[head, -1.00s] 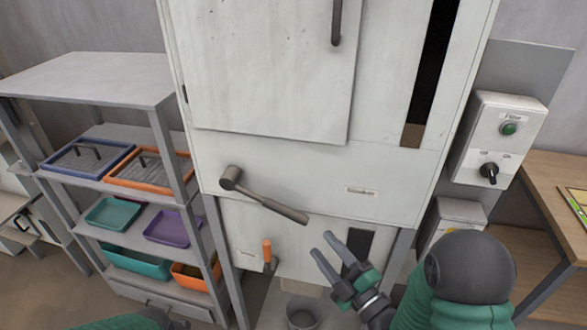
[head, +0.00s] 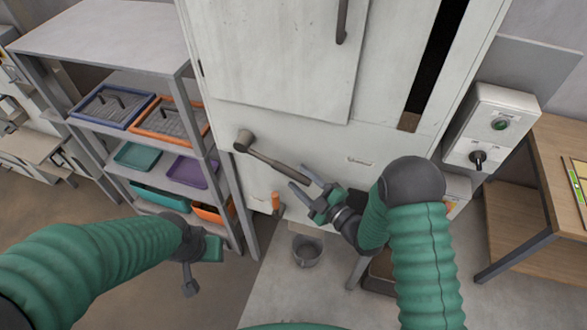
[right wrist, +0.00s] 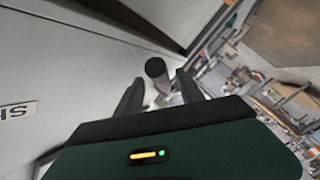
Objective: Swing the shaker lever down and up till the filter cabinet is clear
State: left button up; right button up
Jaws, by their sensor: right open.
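The shaker lever (head: 277,164) is a grey-brown bar on the front of the white filter cabinet (head: 300,128). It slopes down to the right from its round pivot. My right gripper (head: 298,175) is open at the lever's free end, its fingertips on either side of it in the head view. In the right wrist view the lever's round end (right wrist: 155,67) shows between the two dark fingers; I cannot tell whether they touch it. The cabinet's tall dark window (head: 436,60) has a brown patch at its bottom. My left gripper (head: 190,285) hangs low at the left, its jaws unclear.
A grey shelf (head: 105,30) with coloured trays stands left of the cabinet. A bucket (head: 307,250) stands on the floor below.

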aim_at(276, 161)
jog(key=x, duration=0.2)
jog(key=shift+w+a+r, duration=0.1)
jog(key=shift+w+a, duration=0.35)
jog(key=shift+a, duration=0.55)
jog(key=shift+c, duration=0.2)
jog(key=shift+d, duration=0.35)
grip_shut()
